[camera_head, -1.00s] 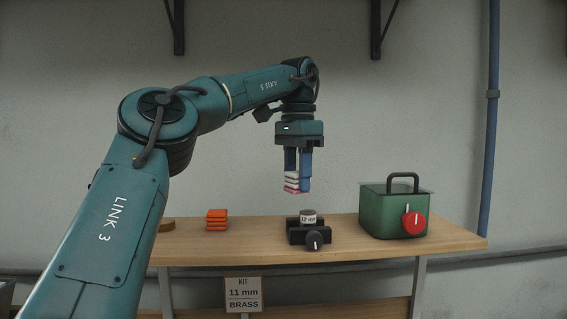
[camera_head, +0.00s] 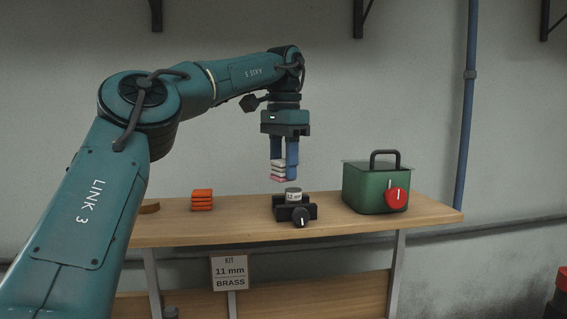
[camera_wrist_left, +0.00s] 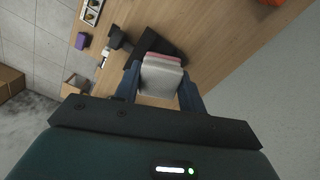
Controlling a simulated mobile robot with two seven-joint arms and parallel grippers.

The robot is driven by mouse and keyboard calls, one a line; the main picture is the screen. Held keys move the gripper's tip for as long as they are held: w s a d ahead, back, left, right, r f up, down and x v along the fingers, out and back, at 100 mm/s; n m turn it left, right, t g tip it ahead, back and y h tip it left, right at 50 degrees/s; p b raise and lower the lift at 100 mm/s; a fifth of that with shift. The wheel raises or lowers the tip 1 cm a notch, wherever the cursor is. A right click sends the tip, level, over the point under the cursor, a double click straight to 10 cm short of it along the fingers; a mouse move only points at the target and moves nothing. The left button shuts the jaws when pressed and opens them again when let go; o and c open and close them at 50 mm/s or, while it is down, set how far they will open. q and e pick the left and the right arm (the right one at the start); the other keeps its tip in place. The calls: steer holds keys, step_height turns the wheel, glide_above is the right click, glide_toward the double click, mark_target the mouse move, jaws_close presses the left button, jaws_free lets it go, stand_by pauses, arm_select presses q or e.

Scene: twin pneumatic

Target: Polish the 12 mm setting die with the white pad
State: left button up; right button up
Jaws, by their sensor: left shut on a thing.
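The setting die (camera_head: 293,196) is a short pale cylinder marked "12 mm", upright in a black holder (camera_head: 283,213) with a dark knob on the bench. My left gripper (camera_head: 284,174) points down, its blue fingers shut on the white pad (camera_head: 278,168), a layered white block with a pink lower face. The pad hangs just above and slightly left of the die, with a small gap showing. In the left wrist view the pad (camera_wrist_left: 162,80) sits between the fingers and hides the die; part of the black holder (camera_wrist_left: 155,46) shows behind it. My right gripper is not in view.
A stack of orange pads (camera_head: 202,200) lies left of the holder. A green box (camera_head: 365,190) with a black handle and red knob stands to the right. A sign (camera_head: 229,272) on the bench front reads "KIT 11 mm BRASS". Bare wood separates these things.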

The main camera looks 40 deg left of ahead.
mark_target(294, 189)
arm_select(q)
steer(key=shift+f+b, duration=0.75)
steer(key=shift+f, duration=0.35)
steer(key=shift+r, duration=0.1)
steer(key=shift+w+d+r+p, duration=0.1)
steer(key=shift+w+d+p, duration=0.1)
steer(key=shift+p, duration=0.15)
steer(key=shift+w+d+p, duration=0.45)
steer(key=shift+w+p, duration=0.15)
steer(key=shift+p, duration=0.05)
steer(key=shift+w+d, duration=0.3)
steer(key=shift+w, duration=0.05)
steer(key=shift+w+d, duration=0.3)
steer(key=shift+w, duration=0.15)
steer(key=shift+f, duration=0.2)
steer(key=shift+s+a+f+b, duration=0.2)
steer(key=shift+s+a+b, duration=0.35)
steer(key=shift+s+b, duration=0.3)
steer(key=shift+s+a+b, duration=0.55)
steer(key=shift+s+a, duration=0.1)
steer(key=shift+s, duration=0.15)
